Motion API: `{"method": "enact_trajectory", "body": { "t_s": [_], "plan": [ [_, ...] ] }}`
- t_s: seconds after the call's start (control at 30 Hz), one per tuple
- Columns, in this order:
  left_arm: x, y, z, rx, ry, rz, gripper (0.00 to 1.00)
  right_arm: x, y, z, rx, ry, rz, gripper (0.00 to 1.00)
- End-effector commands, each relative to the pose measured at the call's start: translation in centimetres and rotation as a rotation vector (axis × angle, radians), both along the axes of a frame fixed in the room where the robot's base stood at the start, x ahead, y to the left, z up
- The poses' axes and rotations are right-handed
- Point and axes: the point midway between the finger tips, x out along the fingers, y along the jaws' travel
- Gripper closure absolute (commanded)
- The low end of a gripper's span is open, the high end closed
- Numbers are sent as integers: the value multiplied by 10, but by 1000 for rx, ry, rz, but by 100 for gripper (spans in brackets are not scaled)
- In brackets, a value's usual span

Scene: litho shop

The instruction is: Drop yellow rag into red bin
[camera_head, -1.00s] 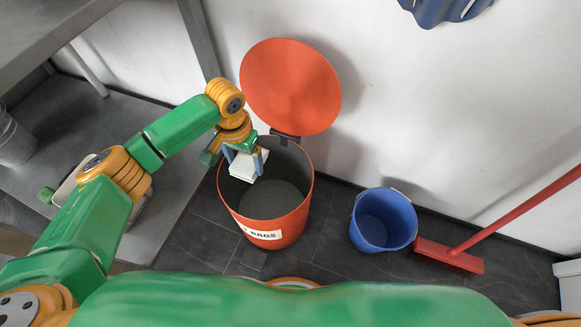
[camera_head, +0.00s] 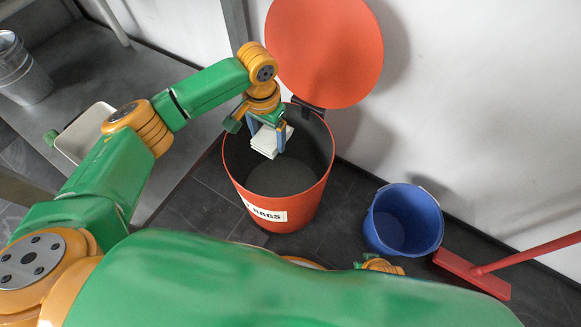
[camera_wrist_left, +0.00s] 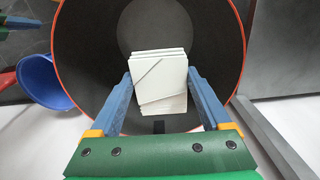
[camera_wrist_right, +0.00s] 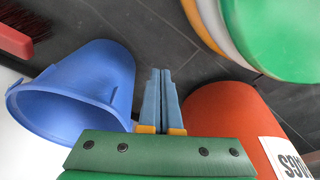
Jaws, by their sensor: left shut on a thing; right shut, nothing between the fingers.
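The red bin (camera_head: 235,185) stands on the floor with its round red lid (camera_head: 325,50) open against the wall and a "RAGS" label on its front. My left gripper (camera_head: 267,138) is shut on a folded white cloth (camera_head: 265,144); no yellow shows on it. The cloth is over the bin's open mouth, near its back left side. In the left wrist view the cloth (camera_wrist_left: 160,90) sits between the blue fingers, with the dark bin inside beyond it. My right gripper (camera_wrist_right: 160,80) is shut and empty, low between the blue bucket and the bin.
A blue bucket (camera_head: 425,232) stands right of the bin, with a red broom (camera_head: 470,272) beside it. A grey shelf at the left holds a white tray (camera_head: 72,150) and a metal bucket (camera_head: 28,75). The white wall is close behind the bin.

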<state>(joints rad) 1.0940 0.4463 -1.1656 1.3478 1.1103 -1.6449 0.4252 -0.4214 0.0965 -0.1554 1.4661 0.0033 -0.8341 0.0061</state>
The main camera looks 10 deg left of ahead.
Motion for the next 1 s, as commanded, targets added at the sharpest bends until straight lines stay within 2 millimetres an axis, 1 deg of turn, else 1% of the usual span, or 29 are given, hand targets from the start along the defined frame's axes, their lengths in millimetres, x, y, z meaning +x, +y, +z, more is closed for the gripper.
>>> {"method": "enact_trajectory", "body": {
  "t_s": [0.23, 0.27, 0.3, 0.5, 0.57, 0.73, 0.8, 0.9, 1.0],
  "plan": [
    [0, 0, 1, 0, 0, 0, 71, 1, 0, 1, 0, -1, 0, 100],
    [0, 0, 1, 0, 0, 0, 11, 1, 0, 1, 0, -1, 0, 100],
    [0, 0, 1, 0, 0, 0, 0, 1, 0, 1, 0, -1, 0, 100],
    [0, 0, 0, 0, 0, 0, 0, 1, 0, 1, 0, -1, 0, 100],
    [0, 0, 3, 0, 0, 0, 0, 1, 0, 2, 1, -3, 0, 100],
    [0, 0, 29, -1, -2, -1, 0, -19, -4, -11, -7, 20, 4, 100],
    [1, 0, 47, -1, -2, -1, 0, -24, -9, -10, -14, 20, 5, 100],
    [0, 0, 64, 0, -1, 0, 0, -30, -15, -13, -21, 20, 4, 100],
    [0, 0, 72, 0, -1, 0, 0, -33, -18, -15, -25, 19, 4, 100]
  ]
}}
